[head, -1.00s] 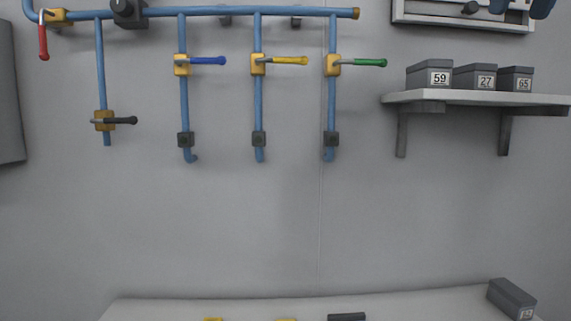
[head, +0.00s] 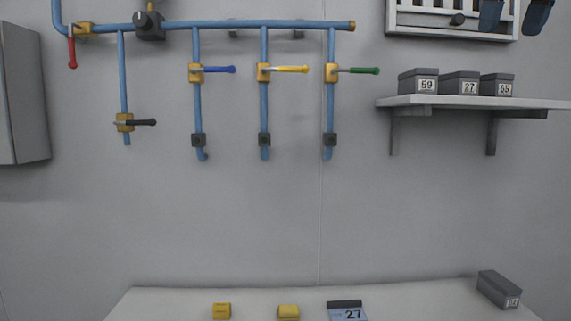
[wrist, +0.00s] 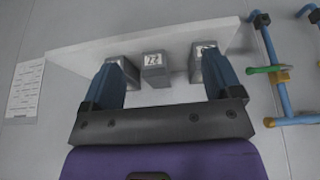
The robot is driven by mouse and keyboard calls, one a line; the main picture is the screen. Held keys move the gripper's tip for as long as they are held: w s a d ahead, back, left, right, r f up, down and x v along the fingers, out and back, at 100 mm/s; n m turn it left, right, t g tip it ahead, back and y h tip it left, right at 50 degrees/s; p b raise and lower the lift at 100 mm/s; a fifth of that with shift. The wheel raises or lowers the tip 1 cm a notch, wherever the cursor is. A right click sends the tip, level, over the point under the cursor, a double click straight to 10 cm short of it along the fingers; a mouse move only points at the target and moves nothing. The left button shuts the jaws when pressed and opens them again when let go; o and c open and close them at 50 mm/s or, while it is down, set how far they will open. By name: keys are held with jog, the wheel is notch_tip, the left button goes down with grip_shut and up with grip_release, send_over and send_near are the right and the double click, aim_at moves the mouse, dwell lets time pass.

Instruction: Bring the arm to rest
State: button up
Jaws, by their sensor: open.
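My gripper (wrist: 165,85) shows in the wrist view, its two blue fingers spread apart with nothing held between them. Beyond the fingers are the wall shelf (wrist: 80,57) and its grey numbered boxes, with the box marked 27 (wrist: 154,72) showing in the gap. In the head view, the tips of my gripper (head: 515,12) show at the top right corner, above and right of the shelf (head: 460,102). The rest of my arm is out of the head view.
Blue pipes (head: 250,24) with coloured valve handles run along the wall at upper left. A slatted white panel (head: 425,24) hangs above the shelf. The wall between is bare.

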jog(key=s+a+f, duration=0.3)
jog(key=s+f, duration=0.3)
jog(key=f, duration=0.6)
jog(key=s+a+f, duration=0.3)
jog(key=s+f, duration=0.4)
jog(key=f, duration=0.5)
jog(key=s+a+f, duration=0.4)
jog(key=s+f, duration=0.3)
jog(key=f, duration=0.4)
jog(key=shift+s+f+t, duration=0.25)
jog(key=shift+f+t, duration=0.15)
